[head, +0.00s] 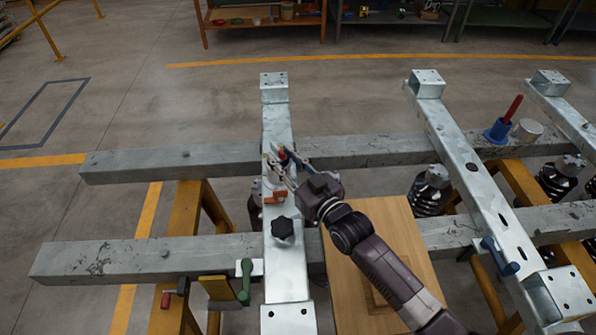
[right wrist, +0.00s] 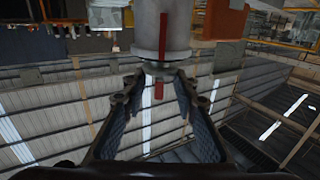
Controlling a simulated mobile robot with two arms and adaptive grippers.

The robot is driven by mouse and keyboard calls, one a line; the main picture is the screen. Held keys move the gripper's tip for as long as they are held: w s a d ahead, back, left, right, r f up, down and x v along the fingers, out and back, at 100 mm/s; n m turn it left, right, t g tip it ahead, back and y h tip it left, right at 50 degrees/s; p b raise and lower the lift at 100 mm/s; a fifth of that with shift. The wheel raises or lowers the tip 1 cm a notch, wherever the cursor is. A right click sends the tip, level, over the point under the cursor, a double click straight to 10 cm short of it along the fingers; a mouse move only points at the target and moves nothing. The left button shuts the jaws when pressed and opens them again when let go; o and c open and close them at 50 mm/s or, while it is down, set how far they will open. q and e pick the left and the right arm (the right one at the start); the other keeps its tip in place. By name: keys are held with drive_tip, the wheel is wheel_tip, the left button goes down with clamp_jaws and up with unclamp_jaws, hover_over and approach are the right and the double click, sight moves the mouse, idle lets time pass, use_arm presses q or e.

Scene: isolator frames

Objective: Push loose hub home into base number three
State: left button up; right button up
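My right gripper (head: 279,156) is at the left metal rail (head: 276,119), above where it crosses the far grey beam. Its fingers stand apart. A small red and dark part shows between them in the head view. In the right wrist view, the fingertips (right wrist: 163,70) are close to the lower end of a pale grey cylinder (right wrist: 149,28) with a red stripe. Whether they touch it I cannot tell. Which part is the loose hub and which is base number three I cannot tell; no number is readable. My left gripper is not in view.
A black knob (head: 283,229) and a small orange part (head: 274,198) are on the left rail. A green handle (head: 246,281) is beside its near end. A blue cup with a red-handled tool (head: 498,131) and a grey cylinder (head: 528,130) stand on the far beam.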

drive_tip(key=v, duration=0.9)
drive_tip(key=shift+s+r, duration=0.2)
drive_tip(key=shift+r, duration=0.05)
drive_tip(key=shift+d, duration=0.1)
